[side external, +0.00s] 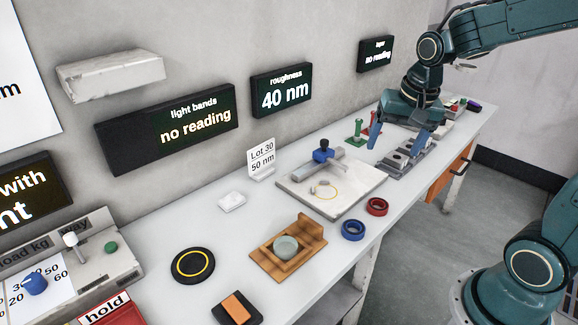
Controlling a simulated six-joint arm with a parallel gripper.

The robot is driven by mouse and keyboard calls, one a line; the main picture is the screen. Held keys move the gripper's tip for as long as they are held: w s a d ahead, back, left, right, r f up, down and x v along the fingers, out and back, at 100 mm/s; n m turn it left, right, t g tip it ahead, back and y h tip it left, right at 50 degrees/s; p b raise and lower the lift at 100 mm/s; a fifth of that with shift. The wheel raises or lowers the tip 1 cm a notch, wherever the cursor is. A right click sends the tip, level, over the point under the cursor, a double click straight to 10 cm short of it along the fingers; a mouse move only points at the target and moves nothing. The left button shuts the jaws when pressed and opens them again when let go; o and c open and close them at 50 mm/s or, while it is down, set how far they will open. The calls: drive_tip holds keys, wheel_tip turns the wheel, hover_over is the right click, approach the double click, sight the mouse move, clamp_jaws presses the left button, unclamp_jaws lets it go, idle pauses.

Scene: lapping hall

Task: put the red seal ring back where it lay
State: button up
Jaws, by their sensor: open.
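The red seal ring (377,206) lies flat on the white bench top, near its front edge and just right of the pale square plate (300,196). A blue ring (353,230) lies close by, nearer the camera, apart from it. My gripper (397,143) is open, with its fingers pointing down at the far part of the bench, around or just above a grey block with round holes (408,157). I cannot tell whether it touches the block. It is well away from the red ring. No marked spot for the ring is clear in this view.
The pale plate carries a blue-knobbed arm and a small ringed part. A wooden stand (273,262) with a grey-green disc, a black round pad (193,265) and a white block (232,202) stand nearer the camera. Green and red posts (357,131) stand left of my gripper.

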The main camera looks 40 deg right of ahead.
drive_tip(key=s+a+r+n+t, duration=0.3)
drive_tip(key=s+a+r+n, duration=0.2)
drive_tip(key=s+a+n, duration=0.3)
drive_tip(key=s+n, duration=0.1)
drive_tip(key=s, duration=0.3)
drive_tip(key=shift+s+n+y, duration=0.2)
drive_tip(key=shift+n+y, duration=0.1)
drive_tip(key=shift+n, duration=0.1)
